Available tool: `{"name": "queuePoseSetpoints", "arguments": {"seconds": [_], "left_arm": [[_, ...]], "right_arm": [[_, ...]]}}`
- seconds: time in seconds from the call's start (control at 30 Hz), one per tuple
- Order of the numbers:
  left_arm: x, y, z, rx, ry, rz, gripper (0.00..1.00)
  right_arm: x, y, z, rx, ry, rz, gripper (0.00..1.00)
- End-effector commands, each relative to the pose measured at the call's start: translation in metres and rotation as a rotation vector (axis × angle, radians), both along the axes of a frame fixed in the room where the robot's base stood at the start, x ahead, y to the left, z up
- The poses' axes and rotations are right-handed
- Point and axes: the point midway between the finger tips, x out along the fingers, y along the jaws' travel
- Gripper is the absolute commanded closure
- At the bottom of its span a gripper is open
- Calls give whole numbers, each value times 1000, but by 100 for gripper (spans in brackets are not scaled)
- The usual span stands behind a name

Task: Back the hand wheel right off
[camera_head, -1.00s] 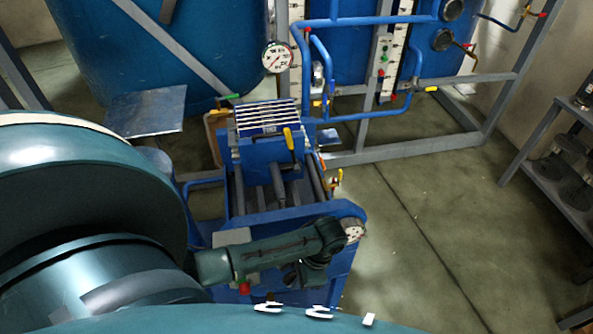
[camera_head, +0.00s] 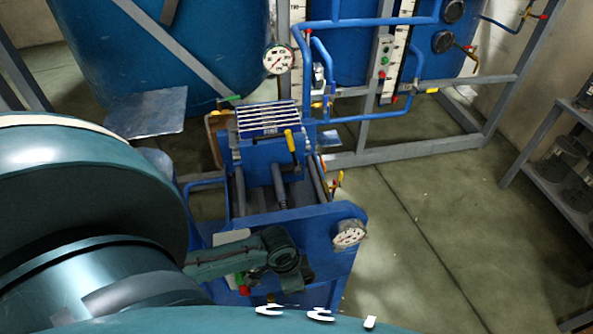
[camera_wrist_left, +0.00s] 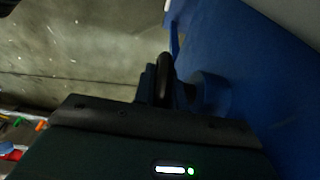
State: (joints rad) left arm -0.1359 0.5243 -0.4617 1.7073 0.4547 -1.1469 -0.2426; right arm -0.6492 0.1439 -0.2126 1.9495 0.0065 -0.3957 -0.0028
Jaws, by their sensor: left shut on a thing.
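The hand wheel (camera_wrist_left: 166,68) is a black rim seen nearly edge-on in the left wrist view. It stands beside a blue panel (camera_wrist_left: 255,75), with a blue hub-like part (camera_wrist_left: 212,94) to its right. My left gripper (camera_wrist_left: 157,88) is shut on the rim; its fingers are dark and hard to make out. In the head view my dark green left wrist is at the front of the blue pump unit (camera_head: 330,262), left of its round white gauge (camera_head: 348,233). The wheel cannot be made out there. My right gripper is not in view.
A striped-top blue housing (camera_head: 266,119) with a yellow-handled lever (camera_head: 290,141) stands behind the wrist. A flat metal plate (camera_head: 147,112) is at the left. Blue tanks and pipes fill the back. The floor (camera_head: 425,215) right of the unit is clear up to a shelf (camera_head: 560,185).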

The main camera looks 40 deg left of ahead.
Motion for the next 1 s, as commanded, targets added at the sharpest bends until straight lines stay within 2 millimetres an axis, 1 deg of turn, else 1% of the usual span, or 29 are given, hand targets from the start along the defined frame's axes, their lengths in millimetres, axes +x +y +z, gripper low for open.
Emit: {"name": "queuePoseSetpoints", "arguments": {"seconds": [0.5,0.53,0.77,1.0], "left_arm": [[1,-1,1,-18,-20,1,100],[1,-1,1,-17,-21,0,85],[1,0,0,-16,-18,0,66],[0,0,0,-15,-17,0,65]], "right_arm": [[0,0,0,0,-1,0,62],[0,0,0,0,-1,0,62],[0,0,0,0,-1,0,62],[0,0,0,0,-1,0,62]]}}
